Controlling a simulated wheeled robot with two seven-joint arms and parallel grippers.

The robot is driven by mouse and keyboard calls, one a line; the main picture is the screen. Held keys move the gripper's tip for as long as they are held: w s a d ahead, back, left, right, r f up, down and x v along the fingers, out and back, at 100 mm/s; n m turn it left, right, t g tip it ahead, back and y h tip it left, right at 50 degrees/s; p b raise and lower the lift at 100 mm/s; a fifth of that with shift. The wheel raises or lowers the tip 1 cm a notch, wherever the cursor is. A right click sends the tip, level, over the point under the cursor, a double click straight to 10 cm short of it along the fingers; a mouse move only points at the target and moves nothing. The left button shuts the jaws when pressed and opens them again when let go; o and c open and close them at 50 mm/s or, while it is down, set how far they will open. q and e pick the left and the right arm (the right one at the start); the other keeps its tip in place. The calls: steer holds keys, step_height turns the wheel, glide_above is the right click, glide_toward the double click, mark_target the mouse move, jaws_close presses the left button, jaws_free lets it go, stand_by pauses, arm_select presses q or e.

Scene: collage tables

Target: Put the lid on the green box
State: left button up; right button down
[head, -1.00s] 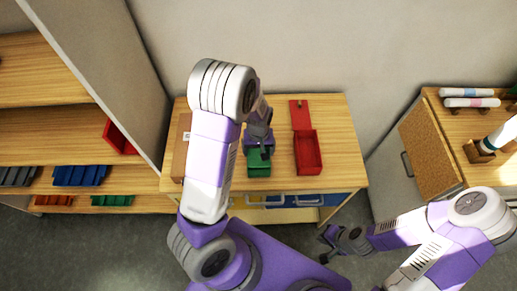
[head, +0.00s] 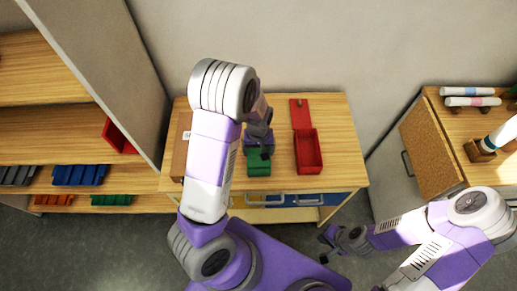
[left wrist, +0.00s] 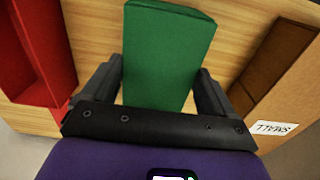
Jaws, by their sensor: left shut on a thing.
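The green box (head: 259,169) stands on the wooden table, left of the red box, partly hidden under my left gripper. My left gripper (head: 262,153) is right above it. In the left wrist view a plain green slab, seemingly the green lid (left wrist: 168,50), lies between the two fingers of the left gripper (left wrist: 160,85), which is shut on it. I cannot tell how the lid's edges sit against the box, since the gripper covers much of it. My right gripper (head: 326,246) is open and empty, low in front of the table's right side.
The open red box (head: 318,152) and its red lid (head: 300,116) lie just to the right on the table (head: 340,135). A brown box labelled SMALL (left wrist: 275,65) stands to the left. Shelves with bins are further left; a cabinet (head: 437,150) is at right.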

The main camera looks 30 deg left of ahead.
arm_select(q)
steer(key=shift+s+f, duration=0.15)
steer(key=shift+f, duration=0.1)
steer(key=o, duration=0.8)
steer(key=shift+s+d+f, duration=0.1)
steer(key=shift+s, duration=0.05)
steer(key=shift+w+r+p, duration=0.2)
steer(key=shift+r+p, duration=0.35)
steer(key=shift+r, duration=0.2)
steer(key=shift+w+r+p, duration=0.1)
steer(key=shift+r+p, duration=2.25)
steer(key=shift+r, duration=0.55)
